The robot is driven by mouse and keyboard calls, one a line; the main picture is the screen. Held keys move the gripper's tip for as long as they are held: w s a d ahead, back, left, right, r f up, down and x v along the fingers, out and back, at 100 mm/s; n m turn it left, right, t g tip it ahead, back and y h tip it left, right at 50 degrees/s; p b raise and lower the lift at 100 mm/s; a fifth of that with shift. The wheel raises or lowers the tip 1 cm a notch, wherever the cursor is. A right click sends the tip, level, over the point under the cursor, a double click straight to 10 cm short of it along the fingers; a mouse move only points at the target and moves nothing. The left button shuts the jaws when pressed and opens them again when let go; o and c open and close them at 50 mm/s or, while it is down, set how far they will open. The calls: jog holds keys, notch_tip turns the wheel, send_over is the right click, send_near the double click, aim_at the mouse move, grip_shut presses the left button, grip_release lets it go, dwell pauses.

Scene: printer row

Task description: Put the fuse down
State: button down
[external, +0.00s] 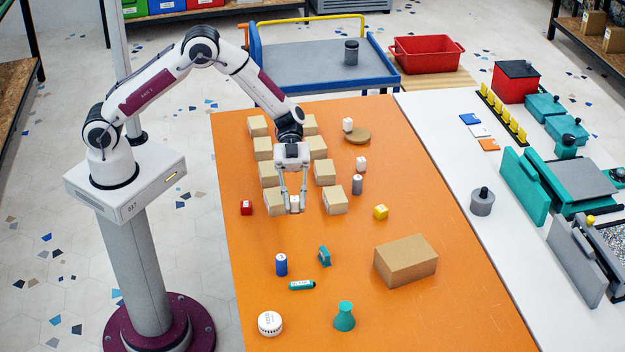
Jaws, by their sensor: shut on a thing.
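My gripper (293,209) points down over the orange table, its two fingers on either side of a small white block. This block, the fuse (295,203), is held between the fingertips. Part of its sides is hidden by the fingers. It is between the nearest boxes of two rows of cardboard boxes. I cannot tell whether the fuse touches the orange table (330,230) or hangs just above it.
The nearest left box (275,202) and nearest right box (335,200) flank my gripper closely. A large carton (406,261) is front right. Bare table lies in front of my gripper.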

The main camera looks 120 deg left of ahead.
jog(key=s+a+f+n+t+y, duration=0.1)
jog(key=a+n+y, duration=0.1)
jog(key=a, duration=0.9)
jog(key=s+a+f+n+t+y, duration=0.1)
jog(key=s+a+n+y, duration=0.1)
jog(key=a, duration=0.9)
jog(key=s+a+f+n+t+y, duration=0.1)
jog(key=s+a+f+n+t, duration=0.1)
jog(key=a, duration=1)
jog(key=shift+s+a+y, duration=0.1)
jog(key=shift+s+y, duration=0.15)
jog(key=shift+y, duration=0.15)
jog(key=s+a+r+n+t+y, duration=0.1)
jog(key=s+a+r+n+y, duration=0.15)
jog(key=a, duration=0.95)
notch_tip(320, 180, up, 4)
jog(key=n+y, duration=0.2)
send_over(360, 137)
jog(key=shift+f, duration=0.1)
jog(key=shift+y, duration=0.25)
jog(key=shift+f, duration=0.1)
jog(key=shift+f, duration=3.05)
